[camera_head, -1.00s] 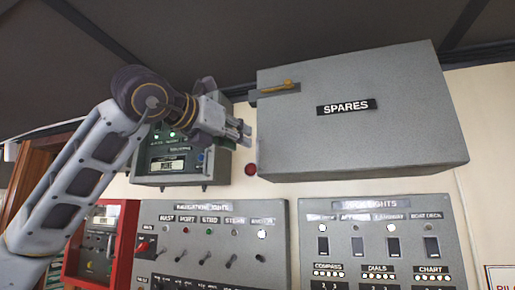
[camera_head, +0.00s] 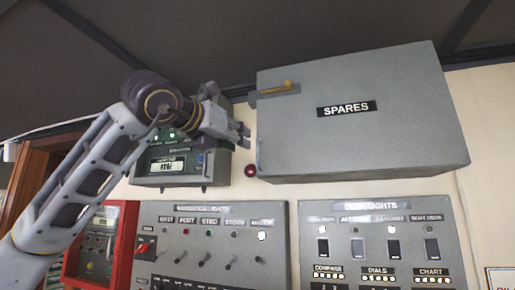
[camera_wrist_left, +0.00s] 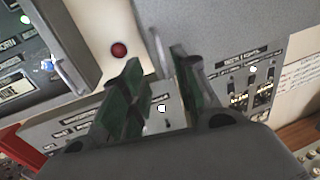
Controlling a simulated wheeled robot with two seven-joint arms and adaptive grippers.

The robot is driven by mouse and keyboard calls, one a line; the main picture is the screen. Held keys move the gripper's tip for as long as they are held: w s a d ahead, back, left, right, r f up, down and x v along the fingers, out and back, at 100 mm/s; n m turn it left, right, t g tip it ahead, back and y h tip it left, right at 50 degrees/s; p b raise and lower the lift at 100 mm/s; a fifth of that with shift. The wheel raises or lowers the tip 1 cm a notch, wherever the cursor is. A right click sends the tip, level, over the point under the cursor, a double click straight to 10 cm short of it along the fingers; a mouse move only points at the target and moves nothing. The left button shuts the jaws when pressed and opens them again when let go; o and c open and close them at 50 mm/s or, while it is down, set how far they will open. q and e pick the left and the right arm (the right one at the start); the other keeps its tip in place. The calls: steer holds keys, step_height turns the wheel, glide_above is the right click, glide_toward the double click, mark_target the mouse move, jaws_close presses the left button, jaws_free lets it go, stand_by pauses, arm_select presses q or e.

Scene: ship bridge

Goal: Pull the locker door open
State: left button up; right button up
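The locker (camera_head: 400,120) is a grey box labelled SPARES, high on the wall; its door looks shut. A yellow latch handle (camera_head: 288,85) is at its upper left. A slim upright pull (camera_head: 259,157) shows at its lower left edge. My left gripper (camera_head: 243,136) is just left of the locker's left edge, pointing right. In the left wrist view its two dark green fingers (camera_wrist_left: 155,62) stand apart. A slim pale bar (camera_wrist_left: 158,48) shows in the gap between them, perhaps the pull; I cannot tell whether they touch it. My right gripper is not in view.
A grey box with green lamps (camera_head: 168,165) hangs behind my left gripper. A red lamp (camera_head: 250,171) is on the wall beside the locker. Switch panels (camera_head: 215,220) (camera_head: 380,215) lie below, and a red box (camera_head: 100,240) at lower left.

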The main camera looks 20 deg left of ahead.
mark_target(257, 163)
arm_select(q)
steer(key=shift+p+x, duration=1.85)
steer(key=shift+x, duration=3.7)
steer(key=c, duration=0.6)
jaws_close()
